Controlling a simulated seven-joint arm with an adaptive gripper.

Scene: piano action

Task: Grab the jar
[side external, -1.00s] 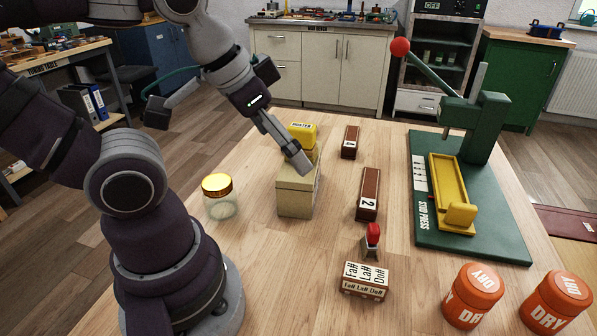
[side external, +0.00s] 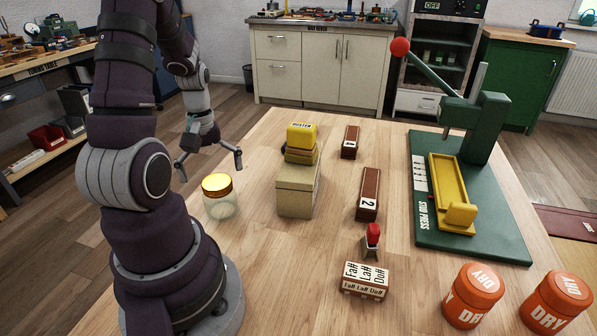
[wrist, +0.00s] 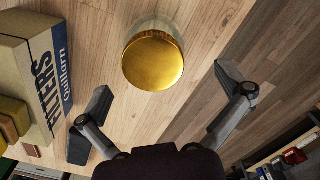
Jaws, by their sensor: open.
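A clear glass jar with a gold lid (side external: 217,186) stands upright on the wooden table near my base. In the wrist view the gold lid (wrist: 152,60) is at upper middle, seen from above, and mostly hides the glass. My gripper (side external: 209,161) is open and empty, just behind the jar and a little above it in the side view. In the wrist view its two spread fingers (wrist: 165,105) lie to either side below the lid, apart from the jar.
Brown numbered blocks (side external: 367,194), a lettered block (side external: 364,281), orange jars (side external: 473,295) and a green press (side external: 470,190) are farther right.

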